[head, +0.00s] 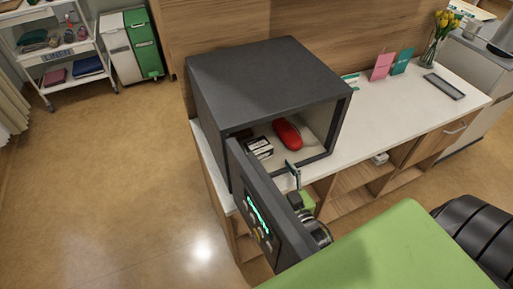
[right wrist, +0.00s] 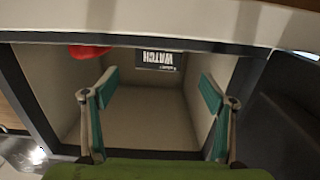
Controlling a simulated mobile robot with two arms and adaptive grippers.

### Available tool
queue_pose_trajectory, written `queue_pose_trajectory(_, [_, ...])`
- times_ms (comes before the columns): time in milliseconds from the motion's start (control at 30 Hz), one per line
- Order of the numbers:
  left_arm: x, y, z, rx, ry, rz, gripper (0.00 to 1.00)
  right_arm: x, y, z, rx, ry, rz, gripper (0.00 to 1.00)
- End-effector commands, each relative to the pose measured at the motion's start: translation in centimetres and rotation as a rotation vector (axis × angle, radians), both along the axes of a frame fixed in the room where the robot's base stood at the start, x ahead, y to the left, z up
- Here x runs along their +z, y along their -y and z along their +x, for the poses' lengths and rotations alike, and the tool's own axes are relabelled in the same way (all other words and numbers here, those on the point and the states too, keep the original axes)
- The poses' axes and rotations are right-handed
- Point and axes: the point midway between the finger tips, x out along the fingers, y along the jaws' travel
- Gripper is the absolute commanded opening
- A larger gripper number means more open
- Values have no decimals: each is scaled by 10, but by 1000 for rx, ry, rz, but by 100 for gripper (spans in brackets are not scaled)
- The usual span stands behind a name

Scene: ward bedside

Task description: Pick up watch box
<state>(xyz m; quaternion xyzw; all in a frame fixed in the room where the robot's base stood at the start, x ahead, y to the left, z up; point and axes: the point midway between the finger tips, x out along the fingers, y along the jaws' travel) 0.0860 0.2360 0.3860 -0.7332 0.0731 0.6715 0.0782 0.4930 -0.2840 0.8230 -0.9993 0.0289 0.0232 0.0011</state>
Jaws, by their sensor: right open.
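The watch box (head: 259,147) is a small black and white box inside the open dark grey safe (head: 262,80), at the left of its floor. In the right wrist view the watch box (right wrist: 158,60) lies deep in the safe, its WATCH lettering upside down. My right gripper (head: 293,173) is at the safe's front opening, partly hidden behind the open safe door (head: 262,205). In the right wrist view its teal-padded fingers (right wrist: 158,86) are spread, with nothing between them and the box ahead. My left gripper is not in view.
A red case (head: 287,134) lies right of the watch box, and shows in the right wrist view (right wrist: 89,51). The safe stands on a white countertop (head: 385,130) with pink and green cards, a flower vase (head: 430,50) and a dark tray (head: 444,87) to the right.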

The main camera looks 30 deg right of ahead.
Motion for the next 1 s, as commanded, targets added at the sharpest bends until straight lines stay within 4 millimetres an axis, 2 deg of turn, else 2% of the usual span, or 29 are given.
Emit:
queue_pose_trajectory(100, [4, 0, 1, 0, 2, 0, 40, 1, 1, 19, 0, 1, 0, 77])
queue_pose_trajectory(367, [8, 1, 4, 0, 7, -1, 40, -1, 3, 37, 1, -1, -1, 77])
queue_pose_trajectory(667, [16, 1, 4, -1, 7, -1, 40, -4, 7, 76, 1, -1, -1, 77])
queue_pose_trajectory(800, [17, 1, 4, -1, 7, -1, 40, -5, 7, 83, 1, -2, -1, 77])
queue_pose_trajectory(1000, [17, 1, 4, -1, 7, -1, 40, -6, 7, 83, 1, -3, -1, 77])
